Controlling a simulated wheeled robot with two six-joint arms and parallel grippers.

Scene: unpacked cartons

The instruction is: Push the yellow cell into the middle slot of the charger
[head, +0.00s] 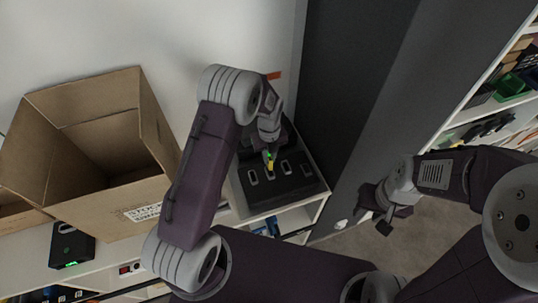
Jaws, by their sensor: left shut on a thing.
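The yellow cell (270,165) is a small yellow piece with a green part above it, at the tip of my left gripper (268,154). My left gripper points down over the charger and is shut on the cell. The charger (285,190) is a dark block on a shelf top with light-rimmed slots. The cell is at the charger's top face, among the slots; I cannot tell whether it is inside a slot or just above. My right gripper (380,213) hangs away to the right, apart from the charger; its fingers are too dark to read.
An open cardboard carton (100,150) stands left of my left arm. A black device with green lights (71,246) sits on the shelf at lower left. A dark grey panel (345,90) rises right behind the charger. Stocked shelves (505,110) stand at the far right.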

